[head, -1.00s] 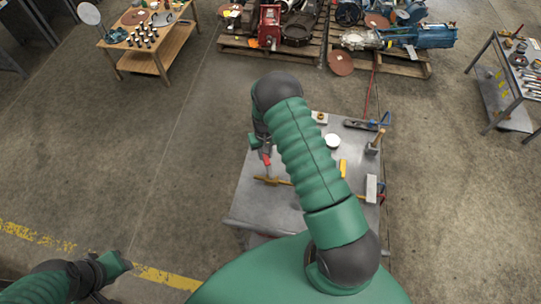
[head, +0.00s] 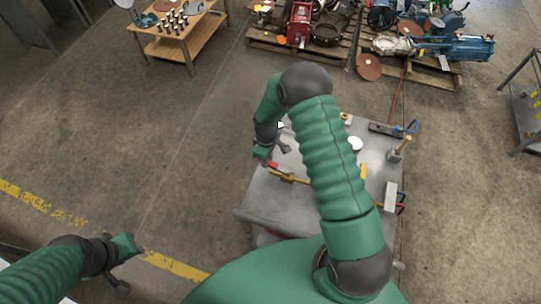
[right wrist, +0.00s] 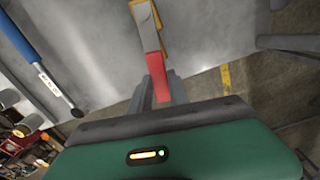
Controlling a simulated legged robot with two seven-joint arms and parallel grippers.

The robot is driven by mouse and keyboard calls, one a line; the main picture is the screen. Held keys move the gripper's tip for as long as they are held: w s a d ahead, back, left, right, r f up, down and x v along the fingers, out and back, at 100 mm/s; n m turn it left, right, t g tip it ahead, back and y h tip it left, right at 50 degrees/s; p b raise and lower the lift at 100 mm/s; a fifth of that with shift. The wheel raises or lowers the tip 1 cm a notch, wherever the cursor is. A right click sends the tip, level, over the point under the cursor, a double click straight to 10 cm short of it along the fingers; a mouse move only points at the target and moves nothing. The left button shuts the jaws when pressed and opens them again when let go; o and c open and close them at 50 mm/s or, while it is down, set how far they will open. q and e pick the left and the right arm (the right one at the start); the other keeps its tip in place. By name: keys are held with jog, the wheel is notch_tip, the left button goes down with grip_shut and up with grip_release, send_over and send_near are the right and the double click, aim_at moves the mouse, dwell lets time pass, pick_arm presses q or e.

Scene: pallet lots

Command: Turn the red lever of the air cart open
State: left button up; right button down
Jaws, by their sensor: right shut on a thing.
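The air cart is a grey metal table (head: 258,207) in front of me. A brass pipe with a valve (head: 290,179) lies along its left part. The valve's red lever (head: 271,163) points up and left from the pipe in the head view, at a slant to it. My right gripper (head: 266,159) is at the lever's outer end. In the right wrist view the red lever (right wrist: 157,76) runs between the fingers (right wrist: 163,92), which are shut on it, with the brass valve (right wrist: 146,17) beyond. My left gripper (head: 132,256) hangs at lower left, away from the cart; its jaw opening is unclear.
A white round item (head: 355,143), a wooden-handled tool (head: 400,148) and a blue-handled tool (head: 398,129) lie on the cart's right part. A wooden table (head: 178,40) and loaded pallets stand behind. The floor to the left is clear.

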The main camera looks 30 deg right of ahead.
jog(key=shift+s+a+r+n, duration=0.15)
jog(key=shift+a+n, duration=0.4)
jog(key=shift+n, duration=0.45)
jog(key=c, duration=1.4)
grip_release()
jog(key=shift+a, duration=0.1)
jog(key=shift+o, duration=0.8)
jog(key=shift+s, duration=0.15)
notch_tip(320, 180, up, 16)
jog(key=b, duration=0.2)
jog(key=shift+r, duration=0.25)
